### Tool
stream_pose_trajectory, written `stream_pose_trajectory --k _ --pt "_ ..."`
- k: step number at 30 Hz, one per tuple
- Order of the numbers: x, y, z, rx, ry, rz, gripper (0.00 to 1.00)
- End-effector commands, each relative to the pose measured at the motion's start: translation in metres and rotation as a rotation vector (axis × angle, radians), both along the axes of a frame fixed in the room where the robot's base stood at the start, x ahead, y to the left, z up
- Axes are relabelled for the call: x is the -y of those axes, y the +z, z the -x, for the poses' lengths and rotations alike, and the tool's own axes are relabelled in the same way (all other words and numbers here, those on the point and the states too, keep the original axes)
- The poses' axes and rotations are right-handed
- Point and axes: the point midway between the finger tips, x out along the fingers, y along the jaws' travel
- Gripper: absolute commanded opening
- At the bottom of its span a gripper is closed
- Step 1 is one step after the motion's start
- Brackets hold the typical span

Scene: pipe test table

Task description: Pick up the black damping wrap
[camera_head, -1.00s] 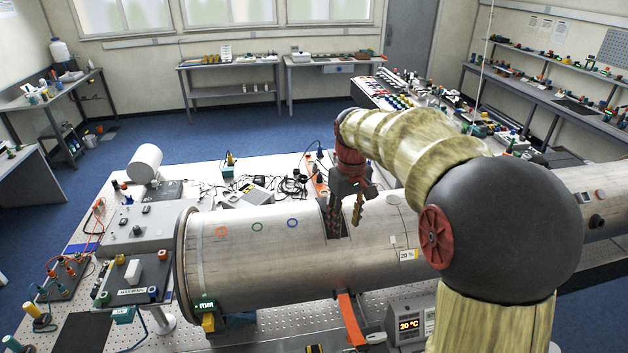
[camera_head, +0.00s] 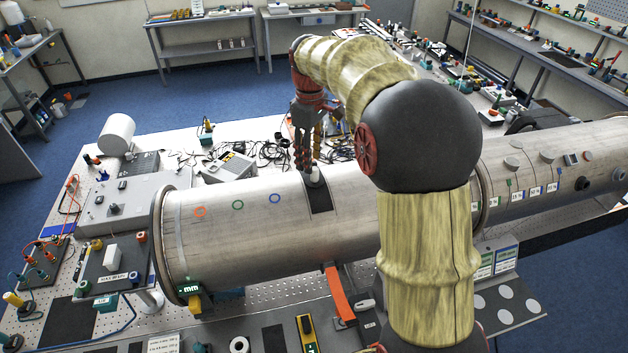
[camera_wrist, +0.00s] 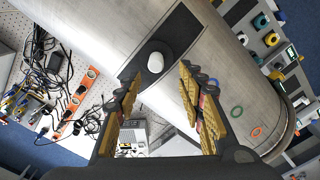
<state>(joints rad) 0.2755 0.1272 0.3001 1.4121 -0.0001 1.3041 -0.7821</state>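The black damping wrap (camera_head: 319,199) is a dark strip lying against the top of the large grey metal pipe (camera_head: 240,235). A pale stubby knob (camera_head: 314,173) stands up from it. In the wrist view the wrap (camera_wrist: 187,38) runs diagonally over the pipe, with the white knob (camera_wrist: 155,62) near its middle. My gripper (camera_head: 310,165) points down beside the knob, at the far side of the pipe. In the wrist view my gripper (camera_wrist: 158,85) is open, its yellow and dark fingers apart with nothing between them. Contact with the knob cannot be judged.
Coloured rings (camera_head: 237,205) mark the pipe left of the wrap. Cables (camera_head: 262,155) and an orange power strip (camera_wrist: 76,102) lie behind the pipe. A grey instrument box (camera_head: 118,205) stands at the left.

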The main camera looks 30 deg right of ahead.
Motion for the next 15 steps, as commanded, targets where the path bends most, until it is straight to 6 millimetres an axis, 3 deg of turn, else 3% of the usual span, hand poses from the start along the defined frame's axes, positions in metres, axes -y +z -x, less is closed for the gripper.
stream_pose_trajectory --k 15 --pt "0.01 -0.054 0.003 0.001 -0.001 0.0 0.39"
